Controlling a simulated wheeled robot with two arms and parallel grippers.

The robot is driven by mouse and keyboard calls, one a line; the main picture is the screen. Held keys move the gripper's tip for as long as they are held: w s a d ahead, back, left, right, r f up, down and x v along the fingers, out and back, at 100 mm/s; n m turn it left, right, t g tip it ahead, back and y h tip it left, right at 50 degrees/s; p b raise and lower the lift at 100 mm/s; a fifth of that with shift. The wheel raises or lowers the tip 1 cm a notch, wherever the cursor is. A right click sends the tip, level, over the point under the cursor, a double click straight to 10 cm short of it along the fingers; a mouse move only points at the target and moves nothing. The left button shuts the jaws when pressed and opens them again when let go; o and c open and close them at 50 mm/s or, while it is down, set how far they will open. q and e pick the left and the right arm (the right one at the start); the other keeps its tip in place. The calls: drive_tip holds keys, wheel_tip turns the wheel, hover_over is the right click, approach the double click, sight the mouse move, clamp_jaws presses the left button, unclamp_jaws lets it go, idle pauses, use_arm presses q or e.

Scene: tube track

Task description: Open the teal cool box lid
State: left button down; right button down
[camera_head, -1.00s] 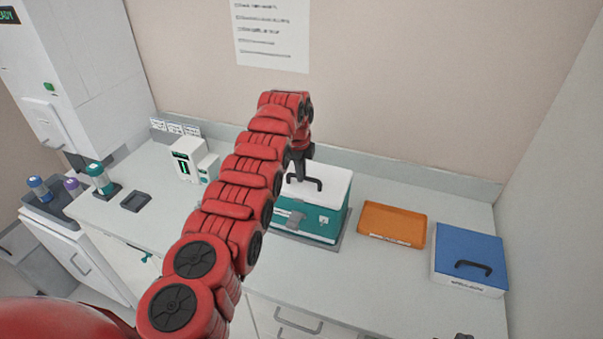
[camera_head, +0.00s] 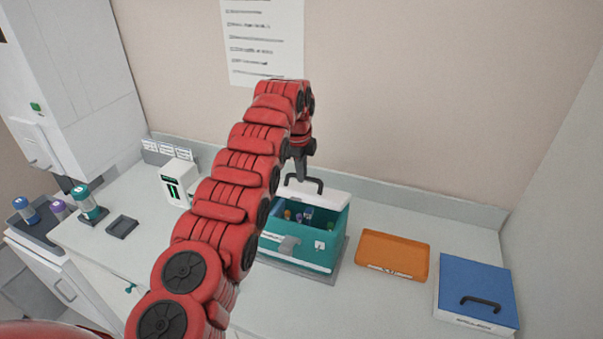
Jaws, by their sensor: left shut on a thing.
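The teal cool box (camera_head: 318,250) stands on the counter in the middle of the head view. Its white lid (camera_head: 330,199) is raised and shifted toward the back, so the front of the inside shows with several small tubes in it. My left gripper (camera_head: 300,178) points down at the back of the box and is shut on the black lid handle (camera_head: 308,184). My red left arm crosses in front of the box's left side and hides part of it. My right gripper is not in view.
An orange tray (camera_head: 392,256) and a blue box (camera_head: 475,288) with a black handle stand to the right. A white device (camera_head: 177,184), a small dark tray (camera_head: 122,227) and a teal-capped tube (camera_head: 88,204) are at the left. The wall is close behind.

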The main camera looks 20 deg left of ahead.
use_arm(q)
drive_tip(key=shift+w+r, duration=0.15)
drive_tip(key=shift+w, duration=0.1)
drive_tip(key=shift+s, duration=0.1)
drive_tip(key=c, duration=1.2)
unclamp_jaws()
drive_tip(key=shift+o, duration=1.8)
